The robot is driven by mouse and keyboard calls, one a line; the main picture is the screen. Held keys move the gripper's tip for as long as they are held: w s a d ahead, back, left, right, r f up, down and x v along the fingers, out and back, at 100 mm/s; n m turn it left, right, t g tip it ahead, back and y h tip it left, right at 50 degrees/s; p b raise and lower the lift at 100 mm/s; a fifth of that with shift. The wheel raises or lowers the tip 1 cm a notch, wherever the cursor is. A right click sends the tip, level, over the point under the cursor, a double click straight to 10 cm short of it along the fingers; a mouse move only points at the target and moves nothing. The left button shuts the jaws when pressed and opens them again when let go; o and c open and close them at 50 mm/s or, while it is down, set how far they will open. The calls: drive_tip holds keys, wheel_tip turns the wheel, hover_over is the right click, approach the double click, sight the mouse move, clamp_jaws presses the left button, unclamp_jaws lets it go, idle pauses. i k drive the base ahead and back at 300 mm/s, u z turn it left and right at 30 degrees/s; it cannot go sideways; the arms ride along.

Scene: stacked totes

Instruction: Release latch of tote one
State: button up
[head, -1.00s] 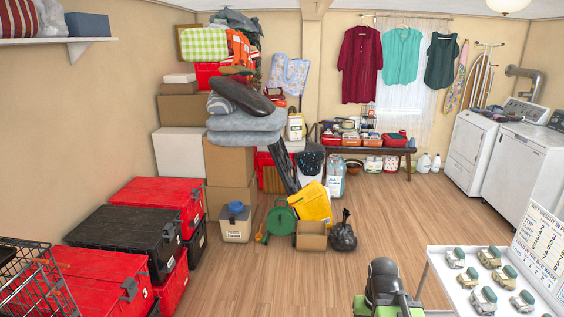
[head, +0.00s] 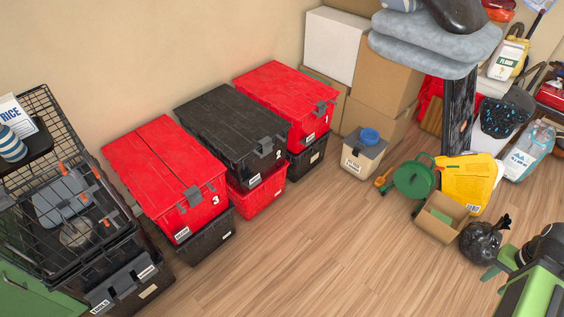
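Tote one is the red lidded tote (head: 285,98) at the far end of the row along the wall. Its number label is small and hard to read. A dark grey latch (head: 319,109) sits on its front, over the lid's edge, and looks closed. Tote one rests on a black tote (head: 306,160). Part of my own green and black body shows at the lower right, well away from the tote. I cannot see my gripper's fingers.
A black tote marked 2 (head: 235,128) and a red tote marked 3 (head: 165,170) stand nearer, each on another tote. Open wooden floor (head: 330,240) lies in front.

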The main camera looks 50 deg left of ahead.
sight(322, 104)
drive_tip(key=i, duration=1)
drive_tip(key=z, duration=0.15)
drive_tip(key=k, duration=0.1)
drive_tip(key=u, duration=2.55)
drive_tip(key=i, duration=0.6)
drive_tip(key=u, duration=0.3)
drive_tip(key=k, duration=0.6)
drive_tip(key=z, duration=0.1)
